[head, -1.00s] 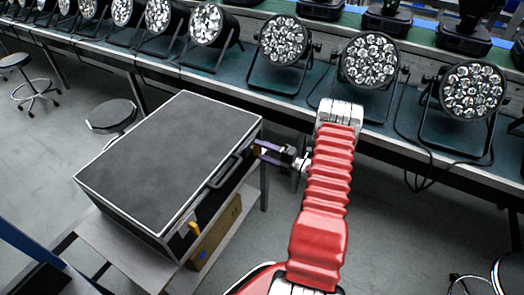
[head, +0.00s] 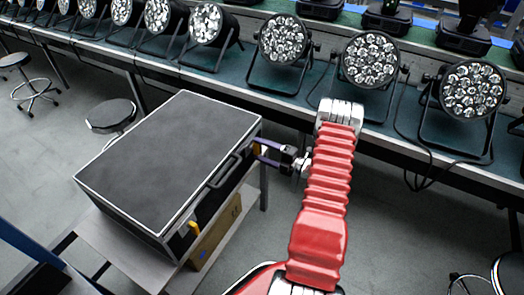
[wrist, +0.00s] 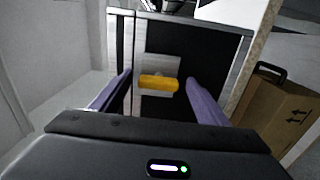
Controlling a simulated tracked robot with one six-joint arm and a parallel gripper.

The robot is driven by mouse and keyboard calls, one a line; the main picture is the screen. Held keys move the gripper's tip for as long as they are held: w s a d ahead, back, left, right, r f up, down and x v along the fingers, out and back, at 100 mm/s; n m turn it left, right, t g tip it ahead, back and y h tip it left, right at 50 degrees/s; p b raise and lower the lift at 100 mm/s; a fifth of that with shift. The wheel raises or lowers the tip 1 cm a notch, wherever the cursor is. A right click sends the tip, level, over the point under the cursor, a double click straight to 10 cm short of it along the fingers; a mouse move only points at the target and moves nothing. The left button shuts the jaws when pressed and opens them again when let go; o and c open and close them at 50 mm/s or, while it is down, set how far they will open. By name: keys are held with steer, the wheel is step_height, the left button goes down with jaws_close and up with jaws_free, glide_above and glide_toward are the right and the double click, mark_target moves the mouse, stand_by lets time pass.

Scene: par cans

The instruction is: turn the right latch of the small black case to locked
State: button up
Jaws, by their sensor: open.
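The small black case (head: 170,150) with pale metal edges lies flat on a low stand, its handle side facing my arm. The right latch (wrist: 158,83) shows in the wrist view as a yellow tab on a grey plate, lying crosswise in the picture. My gripper (head: 259,149) is at the far right corner of the case. Its two purple fingers stand apart on either side of the yellow tab in the wrist view, with gaps on both sides and nothing held. In the head view the right latch is not visible. The other yellow latch (head: 194,228) shows at the near corner.
The case's handle (head: 222,172) sits between the latches. A cardboard box (wrist: 285,112) is on the stand's lower level (head: 215,235). A long bench (head: 265,90) with several par cans runs behind. A stool (head: 112,114) stands behind the case.

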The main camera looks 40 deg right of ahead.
steer(key=v, duration=1.3)
steer(key=shift+s, duration=0.35)
